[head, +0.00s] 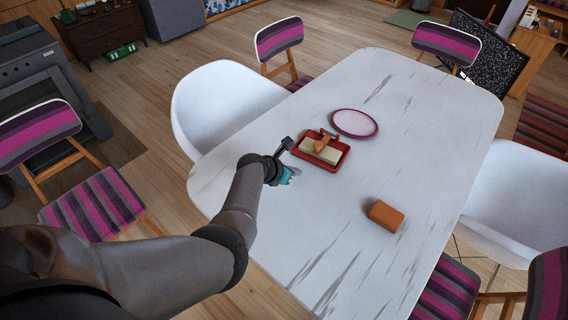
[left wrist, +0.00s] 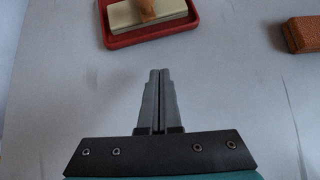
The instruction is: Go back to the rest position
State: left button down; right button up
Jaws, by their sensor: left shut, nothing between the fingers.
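My left arm reaches in from the left over the white table (head: 300,225). My left gripper (head: 292,174) is shut and empty just in front of a red tray (head: 341,161). In the left wrist view its closed fingers (left wrist: 159,98) point toward the tray (left wrist: 120,42), apart from it. A cream block with a brown knob-like piece on top (head: 320,151) lies in the tray. My right gripper is not in either view.
A pinkish oval plate (head: 355,123) lies behind the tray. An orange-brown block (head: 385,215) lies to the right on the table. White chairs (head: 220,100) and striped chairs (head: 92,205) surround the table. The table's near part is clear.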

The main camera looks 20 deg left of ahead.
pick_arm(q)
jog(key=p+v, duration=0.2)
jog(key=v, duration=0.2)
jog(key=shift+p+v, duration=0.5)
jog(key=shift+v, duration=0.3)
